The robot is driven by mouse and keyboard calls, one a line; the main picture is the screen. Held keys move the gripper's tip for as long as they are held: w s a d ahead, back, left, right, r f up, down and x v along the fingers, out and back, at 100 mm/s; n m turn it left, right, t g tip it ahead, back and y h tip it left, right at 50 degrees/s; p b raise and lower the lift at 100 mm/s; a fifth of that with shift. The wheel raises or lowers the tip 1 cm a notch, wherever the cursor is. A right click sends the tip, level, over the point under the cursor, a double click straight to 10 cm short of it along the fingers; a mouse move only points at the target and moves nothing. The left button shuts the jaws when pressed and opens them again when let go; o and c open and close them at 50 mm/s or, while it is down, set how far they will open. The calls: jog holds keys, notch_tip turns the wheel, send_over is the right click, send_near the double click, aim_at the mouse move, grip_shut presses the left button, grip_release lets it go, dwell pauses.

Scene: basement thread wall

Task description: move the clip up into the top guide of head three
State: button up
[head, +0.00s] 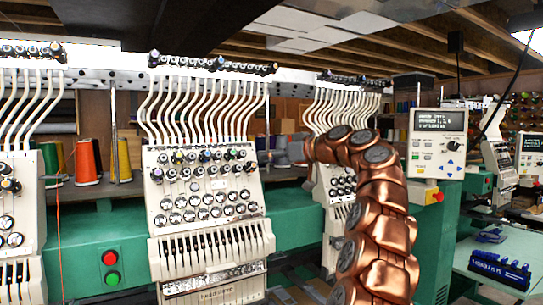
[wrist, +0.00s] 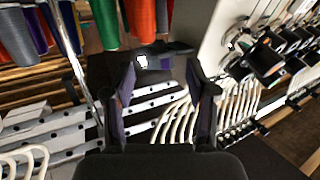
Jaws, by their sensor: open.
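The middle embroidery head (head: 205,190) is cream, with a blurred label at its foot that seems to read "head three". Its top guide (head: 212,63) is a dark row of knobs on the rail above the white tubes. My gripper (head: 280,156) is beside the head's right edge, well below that guide. In the wrist view my gripper (wrist: 160,88) is open, its two dark fingers apart. A small dark piece (wrist: 160,55) with a bright white spot shows just beyond the fingertips; I cannot tell whether it is the clip. No clip is clear in the head view.
White thread tubes (head: 205,108) run between the guide and the head. Another head (head: 335,190) stands close on the right, partly behind my arm. Spools (head: 88,160) stand at left. A control panel (head: 436,145) stands right. A low beam (head: 140,22) hangs above.

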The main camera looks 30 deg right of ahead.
jog(key=v, duration=1.2)
